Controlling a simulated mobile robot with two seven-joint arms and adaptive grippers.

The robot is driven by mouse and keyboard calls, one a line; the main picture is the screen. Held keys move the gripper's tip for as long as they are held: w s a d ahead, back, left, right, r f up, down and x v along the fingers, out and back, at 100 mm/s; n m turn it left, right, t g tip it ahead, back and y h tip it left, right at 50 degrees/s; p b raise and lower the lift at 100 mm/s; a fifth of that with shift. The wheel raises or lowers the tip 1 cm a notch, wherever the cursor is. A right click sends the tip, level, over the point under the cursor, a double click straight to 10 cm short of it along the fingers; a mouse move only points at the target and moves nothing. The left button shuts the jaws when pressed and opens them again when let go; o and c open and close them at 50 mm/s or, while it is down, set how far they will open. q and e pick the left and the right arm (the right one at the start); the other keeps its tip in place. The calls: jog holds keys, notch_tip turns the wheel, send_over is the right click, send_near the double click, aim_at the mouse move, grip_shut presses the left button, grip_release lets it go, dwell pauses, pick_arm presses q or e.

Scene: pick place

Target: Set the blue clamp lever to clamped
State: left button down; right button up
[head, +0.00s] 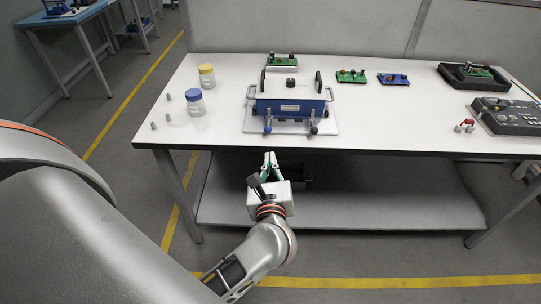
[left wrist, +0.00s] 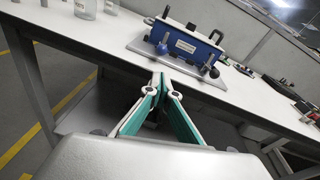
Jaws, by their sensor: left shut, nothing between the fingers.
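The blue clamp fixture (head: 290,107) stands on a white base plate (head: 255,126) on the table, with a white handle on each side. Two levers hang at its front: one with a blue knob (head: 267,129) at left, one with a dark knob (head: 314,130) at right. In the left wrist view the fixture (left wrist: 185,42) is beyond my fingers, with the blue knob (left wrist: 162,47) and dark knob (left wrist: 214,73). My left gripper (head: 270,157) is shut and empty, just in front of the table edge below the blue-knobbed lever, not touching it. My right gripper is out of view.
Jars with yellow (head: 206,70) and blue (head: 194,95) lids and several small grey pegs stand left of the fixture. Green (head: 351,76) and blue (head: 394,79) boards lie right of it. A dark device (head: 505,116) sits far right. The front right tabletop is mostly clear.

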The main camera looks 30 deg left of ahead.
aim_at(270, 143)
pick_arm(q)
jog(key=x, duration=0.8)
jog(key=shift+w+a, duration=0.15)
jog(key=shift+a, duration=0.05)
jog(key=shift+r+p, duration=0.5)
jog(key=shift+p, duration=0.2)
